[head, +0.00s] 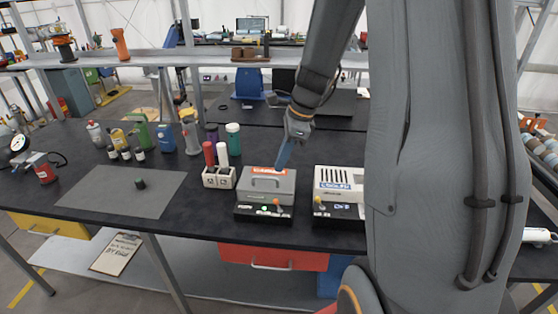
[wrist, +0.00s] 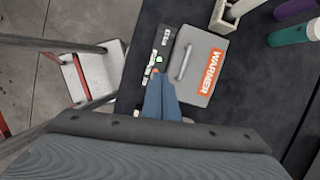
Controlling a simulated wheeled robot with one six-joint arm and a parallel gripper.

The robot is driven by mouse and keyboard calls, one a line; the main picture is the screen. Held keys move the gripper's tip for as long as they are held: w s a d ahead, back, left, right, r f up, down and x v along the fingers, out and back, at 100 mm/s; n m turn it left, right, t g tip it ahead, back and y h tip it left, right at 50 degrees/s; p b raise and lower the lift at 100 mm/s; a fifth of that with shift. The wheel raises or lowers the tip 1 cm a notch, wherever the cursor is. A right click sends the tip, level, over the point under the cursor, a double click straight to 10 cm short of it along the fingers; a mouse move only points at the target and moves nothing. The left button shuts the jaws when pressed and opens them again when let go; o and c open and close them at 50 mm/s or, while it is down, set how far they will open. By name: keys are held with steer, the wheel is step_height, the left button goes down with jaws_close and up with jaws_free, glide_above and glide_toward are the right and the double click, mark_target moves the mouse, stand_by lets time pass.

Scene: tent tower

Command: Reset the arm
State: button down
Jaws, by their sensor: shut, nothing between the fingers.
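My gripper (head: 278,167) hangs in the head view from my dark grey arm, with its narrow blue fingers pointing down over the warmer. In the wrist view the fingers (wrist: 160,82) lie together with nothing between them. The warmer (head: 267,184) is a grey box with a handle on its closed lid and an orange label. Its black front panel shows a green light and an orange-red knob. The wrist view shows the warmer (wrist: 196,68) and its panel just beyond the fingertips. I cannot tell whether the fingertips touch it.
The cooler (head: 338,184) stands right of the warmer. A white holder (head: 219,177) with red and white cylinders stands to its left. A shelf (head: 200,56) runs behind the table.

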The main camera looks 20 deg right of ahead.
steer(key=s+a+f+n+h+b, duration=0.1)
steer(key=s+a+f+n+b, duration=0.3)
steer(key=n, duration=0.6)
steer(key=s+a+f+n+h+b, duration=0.2)
steer(key=s+a+f+n+b, duration=0.3)
steer(key=n, duration=0.6)
step_height(320, 180, down, 2)
steer(key=s+b, duration=0.2)
steer(key=shift+s+f, duration=0.15)
steer(key=shift+s, duration=0.15)
steer(key=c, duration=2.1)
jaws_free()
steer(key=shift+s+a+f+n+b, duration=0.25)
steer(key=shift+s+n+b, duration=0.1)
steer(key=shift+n, duration=0.45)
steer(key=shift+r, duration=0.1)
steer(key=shift+d, duration=0.1)
